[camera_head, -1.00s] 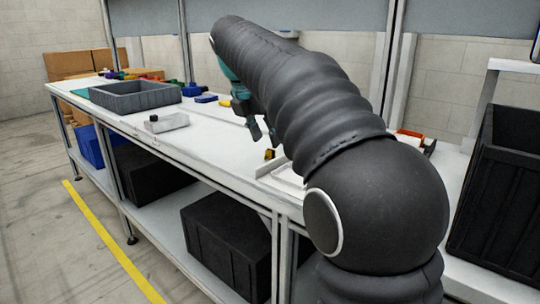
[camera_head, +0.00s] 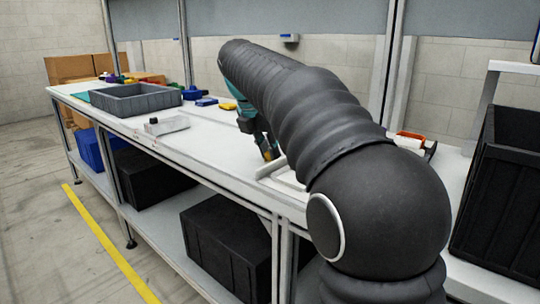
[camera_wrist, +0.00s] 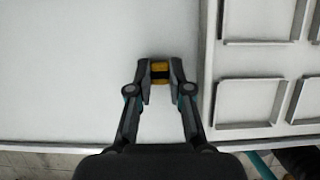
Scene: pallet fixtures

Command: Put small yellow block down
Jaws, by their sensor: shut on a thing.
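The small yellow block (camera_wrist: 160,68) is between my fingertips in the wrist view, with a dark band across its middle. My gripper (camera_wrist: 160,82) is shut on it. In the head view my gripper (camera_head: 268,148) is low over the white table (camera_head: 215,150), near the front edge and just left of a pale fixture tray. The block shows there only as a small yellow patch (camera_head: 268,156) at the fingertips. I cannot tell whether it touches the table.
The white tray with square compartments (camera_wrist: 208,100) lies right of my gripper. A grey bin (camera_head: 135,103), a small light-grey box (camera_head: 166,125) and blue pieces (camera_head: 205,101) stand farther left on the table. A black crate (camera_head: 510,200) is at the right.

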